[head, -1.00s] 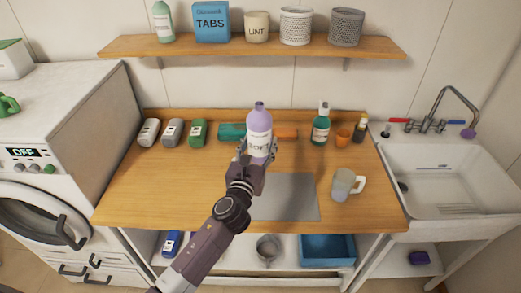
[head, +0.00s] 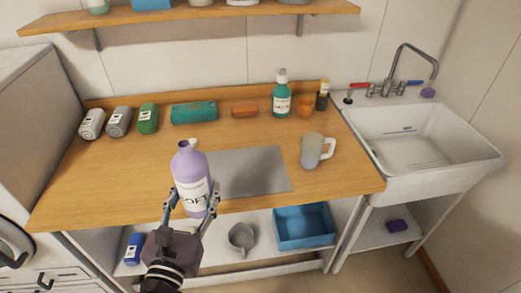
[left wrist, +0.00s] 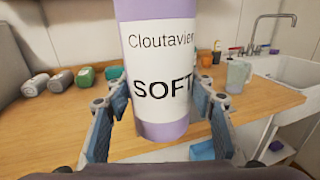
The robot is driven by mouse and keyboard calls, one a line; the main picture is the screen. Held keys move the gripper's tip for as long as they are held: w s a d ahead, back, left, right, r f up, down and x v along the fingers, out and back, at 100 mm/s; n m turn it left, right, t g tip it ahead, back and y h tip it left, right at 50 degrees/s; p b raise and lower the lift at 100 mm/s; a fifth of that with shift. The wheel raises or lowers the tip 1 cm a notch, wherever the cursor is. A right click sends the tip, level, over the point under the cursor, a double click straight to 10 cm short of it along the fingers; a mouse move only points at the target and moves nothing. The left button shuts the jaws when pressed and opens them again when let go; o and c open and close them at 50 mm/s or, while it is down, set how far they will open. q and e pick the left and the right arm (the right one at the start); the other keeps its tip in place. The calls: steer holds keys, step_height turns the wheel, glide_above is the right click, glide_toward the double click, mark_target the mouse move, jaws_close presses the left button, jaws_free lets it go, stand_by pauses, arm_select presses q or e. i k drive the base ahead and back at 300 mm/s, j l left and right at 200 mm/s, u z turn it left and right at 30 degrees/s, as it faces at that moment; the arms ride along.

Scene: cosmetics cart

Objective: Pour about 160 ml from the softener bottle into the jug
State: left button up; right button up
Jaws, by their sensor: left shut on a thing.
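The softener bottle (head: 188,168) is lilac with a white "SOFT" label and stands nearly upright in my left gripper (head: 190,207). The fingers are shut on its lower part, one on each side. It shows by the counter's front edge, left of the grey mat (head: 250,172). In the left wrist view the bottle (left wrist: 160,130) fills the middle and its top is out of frame. The jug (head: 312,151) stands upright on the counter right of the mat, handle to the right. It also shows in the left wrist view (left wrist: 237,75). Its fill level is unclear. My right gripper is not in view.
A green bottle (head: 281,100), an orange cup (head: 305,107), an orange bar (head: 245,110) and a teal bundle (head: 194,113) stand along the back. Several rolled towels (head: 148,119) lie at the left. The sink (head: 420,145) is at the right. The counter between mat and jug is clear.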

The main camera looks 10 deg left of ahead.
mark_target(312, 144)
steer(key=i+l+u, duration=0.25)
steer(key=l, duration=0.35)
steer(key=i+l+u, duration=0.3)
steer(key=l, duration=0.4)
steer(key=i, duration=0.1)
